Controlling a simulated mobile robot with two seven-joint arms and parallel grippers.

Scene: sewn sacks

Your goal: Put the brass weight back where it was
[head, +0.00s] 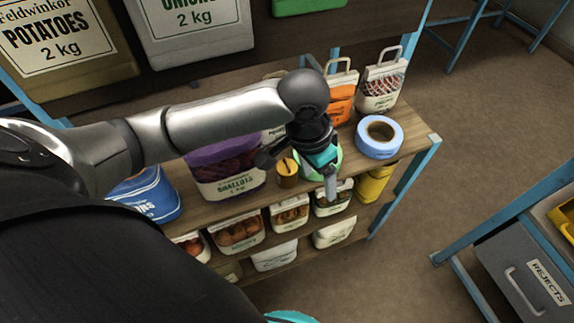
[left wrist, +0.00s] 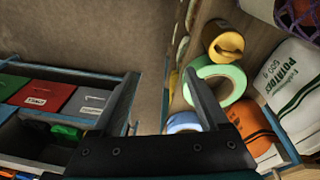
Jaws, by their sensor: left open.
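The brass weight (head: 287,173) is a small yellow-brown cylinder standing on the wooden shelf top, between the purple shallots bag (head: 226,172) and a green tape roll (head: 335,168). In the left wrist view the brass weight (left wrist: 222,42) shows beyond the right finger, next to the green roll (left wrist: 233,78). My left gripper (head: 330,187) points down near the shelf's front edge, right of the weight and in front of the green roll, which it partly hides. Its fingers (left wrist: 158,92) are spread wide with nothing between them.
A blue tape roll (head: 379,136) lies near the shelf's right end. Orange and white bags (head: 342,92) stand behind. Several small bags fill the lower shelf (head: 238,234). A rejects drawer (head: 528,274) is at the right. Open floor (head: 470,135) lies between.

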